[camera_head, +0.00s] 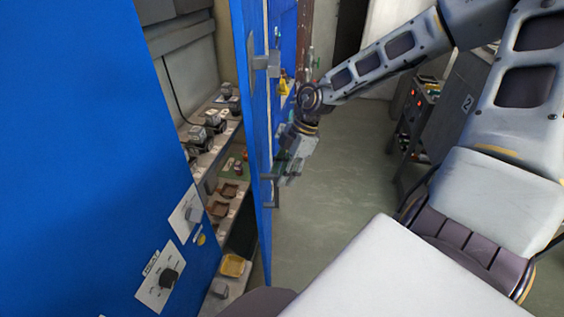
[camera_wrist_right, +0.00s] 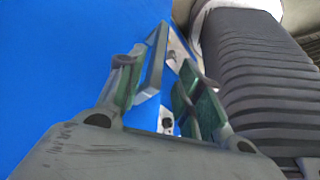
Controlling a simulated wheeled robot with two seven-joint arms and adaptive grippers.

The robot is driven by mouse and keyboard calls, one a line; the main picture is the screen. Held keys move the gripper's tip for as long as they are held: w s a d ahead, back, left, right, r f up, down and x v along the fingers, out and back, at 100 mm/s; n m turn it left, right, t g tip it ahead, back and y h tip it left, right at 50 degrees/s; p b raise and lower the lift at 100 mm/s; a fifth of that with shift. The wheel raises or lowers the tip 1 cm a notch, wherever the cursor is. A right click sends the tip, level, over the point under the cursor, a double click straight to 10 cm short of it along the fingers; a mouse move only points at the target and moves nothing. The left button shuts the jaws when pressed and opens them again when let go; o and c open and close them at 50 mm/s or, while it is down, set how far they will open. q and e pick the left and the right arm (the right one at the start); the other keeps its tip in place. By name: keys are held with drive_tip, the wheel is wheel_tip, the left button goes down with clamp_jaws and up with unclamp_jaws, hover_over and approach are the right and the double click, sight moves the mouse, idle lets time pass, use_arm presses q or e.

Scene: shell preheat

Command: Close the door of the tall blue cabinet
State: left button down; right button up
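The tall blue cabinet (camera_head: 90,130) fills the left of the head view. Its blue door (camera_head: 250,130) stands open, seen nearly edge-on, with the shelves showing between cabinet and door. A grey handle or latch (camera_head: 267,62) sits high on the door. My right gripper (camera_head: 285,172) is low on the right side of the door, close to its face. In the right wrist view its fingers (camera_wrist_right: 162,95) are apart, with the blue surface (camera_wrist_right: 70,50) beside and behind them. A grey bar lies near the fingertips; I cannot tell whether they touch it. My left gripper is not in view.
Shelves inside the cabinet hold grey devices (camera_head: 210,122), brown trays (camera_head: 222,200) and a yellow tray (camera_head: 232,265). A panel with a dark knob (camera_head: 168,278) is on the cabinet front. A dark cart (camera_head: 420,105) stands at the right. Floor (camera_head: 345,160) right of the door is clear.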

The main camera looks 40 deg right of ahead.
drive_tip(key=v, duration=0.9)
drive_tip(key=shift+r, duration=0.3)
drive_tip(key=shift+s, duration=0.15)
drive_tip(key=shift+c, duration=0.3)
